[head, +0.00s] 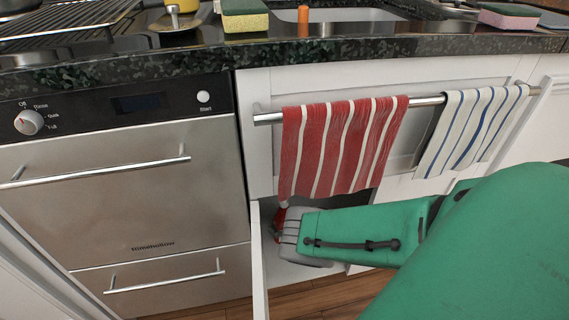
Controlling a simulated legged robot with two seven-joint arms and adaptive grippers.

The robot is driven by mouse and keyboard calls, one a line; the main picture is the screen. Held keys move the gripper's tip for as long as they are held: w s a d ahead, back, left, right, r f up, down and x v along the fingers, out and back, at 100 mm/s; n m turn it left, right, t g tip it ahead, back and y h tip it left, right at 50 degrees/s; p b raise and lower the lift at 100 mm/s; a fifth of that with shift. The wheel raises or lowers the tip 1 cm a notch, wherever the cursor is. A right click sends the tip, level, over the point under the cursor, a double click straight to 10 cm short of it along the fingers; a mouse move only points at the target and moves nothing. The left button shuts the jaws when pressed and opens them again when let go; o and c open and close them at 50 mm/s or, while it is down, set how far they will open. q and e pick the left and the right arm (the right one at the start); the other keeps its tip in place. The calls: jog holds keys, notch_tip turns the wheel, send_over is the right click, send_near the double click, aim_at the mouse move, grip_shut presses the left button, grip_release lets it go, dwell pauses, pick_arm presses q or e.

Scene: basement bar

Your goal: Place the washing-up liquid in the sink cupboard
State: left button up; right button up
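My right arm comes in from the right, and its grey gripper (287,236) reaches into the opening of the sink cupboard (267,215), below the hanging red towel. A small red thing with a whitish top (281,217) shows at the far side of the gripper, close against it. It may be the washing-up liquid, but most of it is hidden by the gripper and towel. The fingers are hidden too, so I cannot tell whether they hold it. My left gripper is not in view.
A red striped towel (340,148) and a blue striped towel (473,128) hang from a metal rail. A steel dishwasher (125,185) stands left of the cupboard. Above are the dark worktop (150,75), sink (345,14), sponges (245,17) and an orange object (303,20).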

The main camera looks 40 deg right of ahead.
jog(key=d+p+v, duration=0.1)
jog(key=p+v, duration=0.4)
jog(key=v, duration=0.6)
jog(key=shift+s+a, duration=0.35)
jog(key=shift+s, duration=0.15)
